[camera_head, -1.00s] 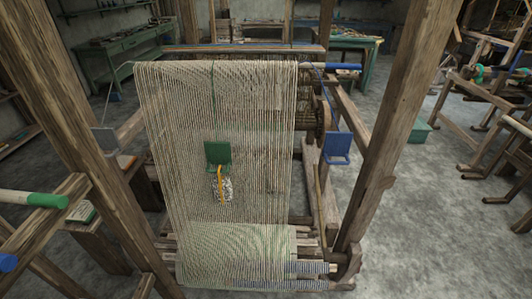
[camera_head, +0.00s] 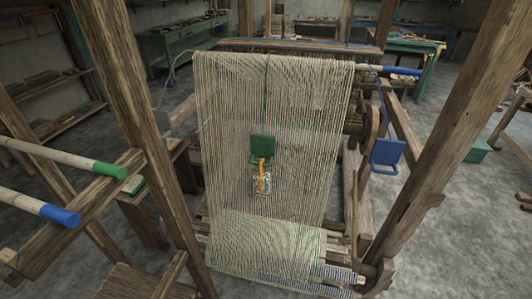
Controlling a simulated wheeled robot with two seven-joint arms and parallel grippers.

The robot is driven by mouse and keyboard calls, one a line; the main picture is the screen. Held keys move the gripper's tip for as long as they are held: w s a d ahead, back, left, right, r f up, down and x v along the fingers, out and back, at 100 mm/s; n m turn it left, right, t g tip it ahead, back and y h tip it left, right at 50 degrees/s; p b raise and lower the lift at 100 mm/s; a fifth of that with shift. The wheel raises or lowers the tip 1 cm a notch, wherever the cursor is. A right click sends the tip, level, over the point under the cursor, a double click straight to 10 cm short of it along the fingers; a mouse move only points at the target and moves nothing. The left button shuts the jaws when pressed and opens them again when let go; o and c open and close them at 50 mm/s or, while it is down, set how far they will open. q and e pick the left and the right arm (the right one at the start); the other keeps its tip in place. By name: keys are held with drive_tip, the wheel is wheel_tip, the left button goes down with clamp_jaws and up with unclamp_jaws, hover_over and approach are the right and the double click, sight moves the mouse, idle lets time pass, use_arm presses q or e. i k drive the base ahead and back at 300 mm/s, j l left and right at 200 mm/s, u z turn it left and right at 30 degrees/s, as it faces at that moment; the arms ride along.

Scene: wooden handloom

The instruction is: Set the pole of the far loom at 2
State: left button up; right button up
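A wooden loom stands in front of me with a pale warp sheet (camera_head: 275,130) stretched down its front. A pole with a blue end (camera_head: 400,71) sticks out at the upper right of this loom. At the left edge, a pale pole with a green end (camera_head: 108,169) and a pale pole with a blue end (camera_head: 60,215) lie across a wooden beam (camera_head: 85,215). I cannot tell which loom is the far one, and I see no number 2. Neither of my grippers is in view.
A green plate (camera_head: 263,149) with a yellow strip shows at the warp. A blue plate (camera_head: 387,155) hangs on the right by a cord. Thick posts (camera_head: 440,150) flank the loom. A green bench (camera_head: 185,45) stands behind. Grey floor (camera_head: 470,235) is open at the right.

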sight(355, 261)
drive_tip(key=l+z, duration=0.15)
drive_tip(key=l, duration=0.3)
drive_tip(key=i+l+z, duration=0.1)
drive_tip(key=l, duration=0.3)
drive_tip(key=i+l+z, duration=0.15)
drive_tip(key=l, duration=0.3)
